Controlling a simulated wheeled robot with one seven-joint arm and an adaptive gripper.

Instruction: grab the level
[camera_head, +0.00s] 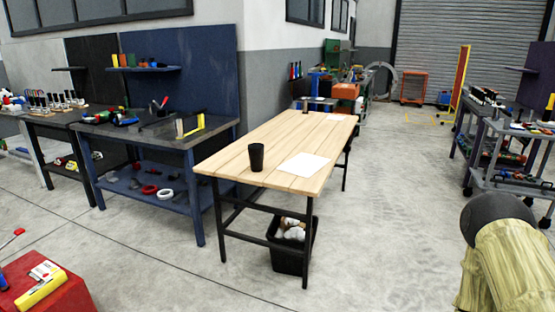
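A yellow bar-shaped object (41,289), which looks like a level, lies on top of a red cabinet (70,298) at the bottom left. It is small in view, and I cannot make out any vials on it. A second yellow, angled object (190,127) stands on the blue workbench (160,134) at left; I cannot tell what tool it is. My gripper does not show in this view.
A wooden table (285,137) stands in the middle with a black cup (257,157) and white paper (304,165). A black bin (292,250) is under it. Carts (515,140) stand at right. A pale yellow, dark-topped shape (505,258) fills the lower right. Floor between is clear.

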